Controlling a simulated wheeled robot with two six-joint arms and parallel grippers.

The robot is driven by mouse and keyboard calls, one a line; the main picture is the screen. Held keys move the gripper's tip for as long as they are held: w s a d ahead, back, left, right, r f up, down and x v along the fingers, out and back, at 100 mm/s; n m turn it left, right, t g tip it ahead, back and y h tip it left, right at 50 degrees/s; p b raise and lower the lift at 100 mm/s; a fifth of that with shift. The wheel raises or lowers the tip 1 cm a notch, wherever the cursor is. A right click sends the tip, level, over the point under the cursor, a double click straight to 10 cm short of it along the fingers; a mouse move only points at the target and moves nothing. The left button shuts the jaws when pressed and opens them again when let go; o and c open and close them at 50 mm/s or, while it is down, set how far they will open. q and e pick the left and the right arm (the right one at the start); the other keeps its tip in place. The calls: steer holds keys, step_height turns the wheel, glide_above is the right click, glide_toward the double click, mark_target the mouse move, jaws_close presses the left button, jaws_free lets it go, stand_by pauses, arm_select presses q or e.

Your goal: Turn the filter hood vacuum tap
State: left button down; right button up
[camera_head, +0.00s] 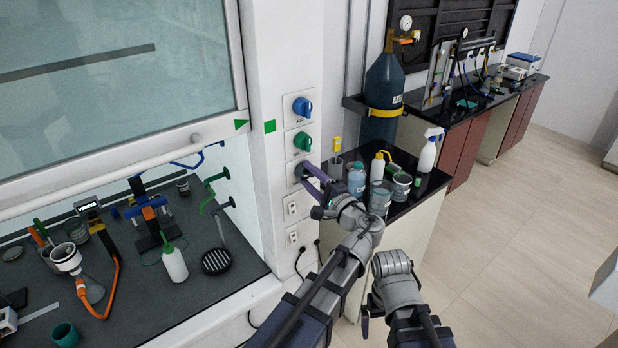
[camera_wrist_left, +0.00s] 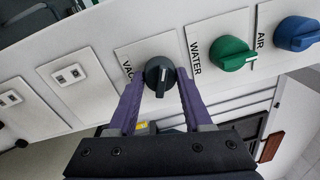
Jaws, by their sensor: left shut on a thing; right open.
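The vacuum tap is a dark grey knob (camera_wrist_left: 159,74) on a white panel labelled VACUUM, in the left wrist view. My left gripper (camera_wrist_left: 161,88) has its two purple fingers on either side of this knob and is shut on it. In the head view my left gripper (camera_head: 306,173) is at the lowest tap of the column on the hood's post and hides most of that knob. My right gripper (camera_head: 365,324) is low in the head view, away from the taps, only partly seen, open and empty.
The green water tap (camera_head: 303,141) and blue air tap (camera_head: 302,107) sit above it. Sockets (camera_head: 292,208) lie below. To the right, a small bench carries bottles, a white spray bottle (camera_head: 428,150) and beakers beside a gas cylinder (camera_head: 384,92). Open floor (camera_head: 510,240) lies further right.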

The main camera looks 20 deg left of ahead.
arm_select(q)
steer(key=shift+f+n, duration=0.1)
steer(key=shift+n, duration=2)
steer(key=shift+c, duration=1.6)
jaws_free()
steer(key=shift+s+d, duration=0.1)
steer(key=shift+s, duration=0.05)
